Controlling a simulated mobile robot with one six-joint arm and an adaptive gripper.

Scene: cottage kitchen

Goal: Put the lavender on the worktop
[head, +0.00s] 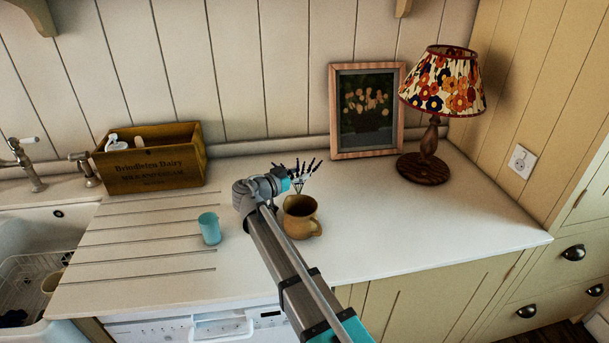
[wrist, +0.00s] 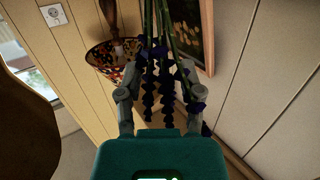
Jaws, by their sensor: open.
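The lavender (head: 300,174), thin stems with dark purple heads, shows above the ochre jug (head: 301,218) on the pale worktop (head: 400,230). Its lower stems are hidden by the jug. My gripper (head: 277,184) is beside the lavender, just above and left of the jug's rim. In the wrist view the lavender heads (wrist: 166,82) hang between the two open fingers of my gripper (wrist: 158,92). I cannot tell whether a finger touches them.
A turquoise cup (head: 209,228) stands left of the jug. A wooden crate (head: 152,165), a framed picture (head: 365,110) and a floral lamp (head: 440,90) stand along the back. The sink (head: 30,240) is at the left. The worktop right of the jug is clear.

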